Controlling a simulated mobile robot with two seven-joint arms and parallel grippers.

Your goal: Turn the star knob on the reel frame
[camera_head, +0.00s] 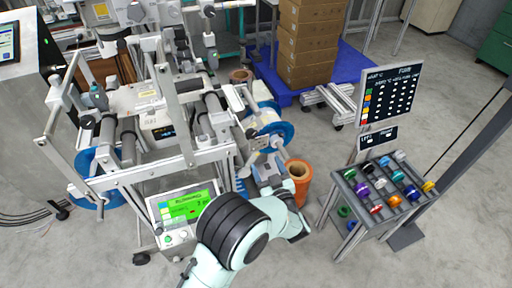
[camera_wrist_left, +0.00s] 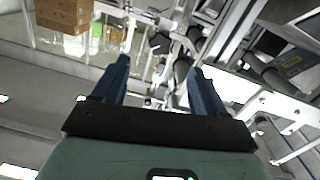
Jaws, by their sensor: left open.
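The reel frame (camera_head: 165,165) is a metal machine with rollers and blue reels, on the left of the head view. A blue-rimmed reel (camera_head: 283,130) sits at its right side, with a pale hub part (camera_head: 277,142) near it. My left gripper (camera_head: 264,172) is just below this reel, partly hidden by my wrist. In the left wrist view its two blue fingers (camera_wrist_left: 159,66) are spread apart with nothing between them. A dark lobed piece, perhaps the star knob (camera_wrist_left: 160,42), shows beyond the fingertips, apart from them. My right gripper is not in view.
An orange roll (camera_head: 298,180) stands right beside my left wrist. A rack of coloured spools (camera_head: 345,190) and a dark board (camera_head: 388,93) are to the right. Stacked cartons (camera_head: 310,40) stand on a blue pallet (camera_head: 350,62) behind. A green-screen panel (camera_head: 185,208) is left of my arm.

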